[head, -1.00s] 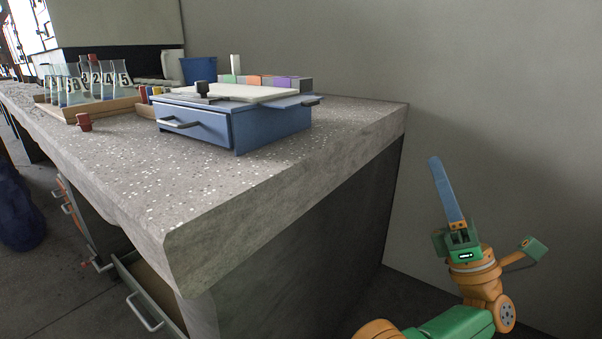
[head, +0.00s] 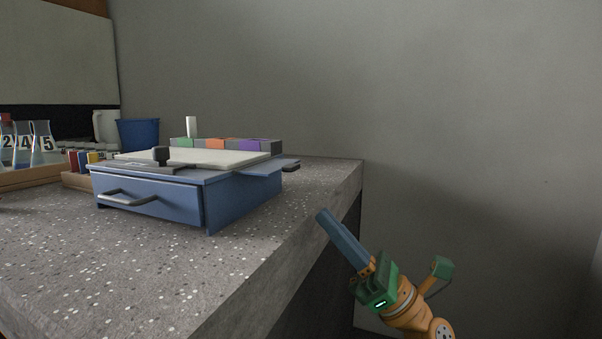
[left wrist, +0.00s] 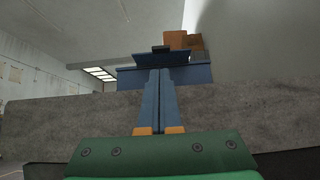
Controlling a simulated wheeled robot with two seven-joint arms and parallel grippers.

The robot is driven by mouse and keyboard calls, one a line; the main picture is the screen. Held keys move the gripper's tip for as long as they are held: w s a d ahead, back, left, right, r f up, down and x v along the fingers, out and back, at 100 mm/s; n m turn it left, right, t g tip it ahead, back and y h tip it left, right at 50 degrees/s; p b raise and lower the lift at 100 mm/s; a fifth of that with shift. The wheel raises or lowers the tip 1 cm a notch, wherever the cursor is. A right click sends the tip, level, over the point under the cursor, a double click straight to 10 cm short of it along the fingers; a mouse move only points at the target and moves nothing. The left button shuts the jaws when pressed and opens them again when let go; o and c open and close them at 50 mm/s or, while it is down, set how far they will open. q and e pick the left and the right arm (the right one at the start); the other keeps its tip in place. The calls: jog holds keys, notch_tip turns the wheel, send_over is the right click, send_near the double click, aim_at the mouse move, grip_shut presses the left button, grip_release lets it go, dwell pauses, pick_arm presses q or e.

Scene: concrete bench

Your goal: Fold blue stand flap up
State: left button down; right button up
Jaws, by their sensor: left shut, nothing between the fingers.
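The blue stand (head: 150,196) sits on the bench near its right end, with a pale board on top and a grey-handled drawer in front. Its blue flap (head: 268,168) sticks out flat from the right side, with a dark grip (head: 291,168) at its end. My left gripper (head: 322,213) is shut and empty, its blue fingers pointing up and left. It is apart from the flap, to the right of it and lower in the picture. In the left wrist view the shut fingers (left wrist: 160,72) overlap the stand's blue shape (left wrist: 196,75). My right gripper is not in view.
The speckled bench (head: 200,275) ends just right of the stand. A box with coloured labels (head: 235,145) and a blue cup (head: 139,134) stand behind it. Numbered flasks (head: 40,140) stand at the left. The space right of the bench edge is open up to the wall.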

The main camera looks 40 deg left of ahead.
aim_at(305, 218)
pick_arm(q)
jog(key=b+x, duration=0.1)
jog(key=x, duration=0.5)
jog(key=shift+f, duration=0.1)
jog(key=shift+s+a+r, duration=0.15)
jog(key=shift+a+r, duration=0.2)
jog(key=shift+r, duration=0.05)
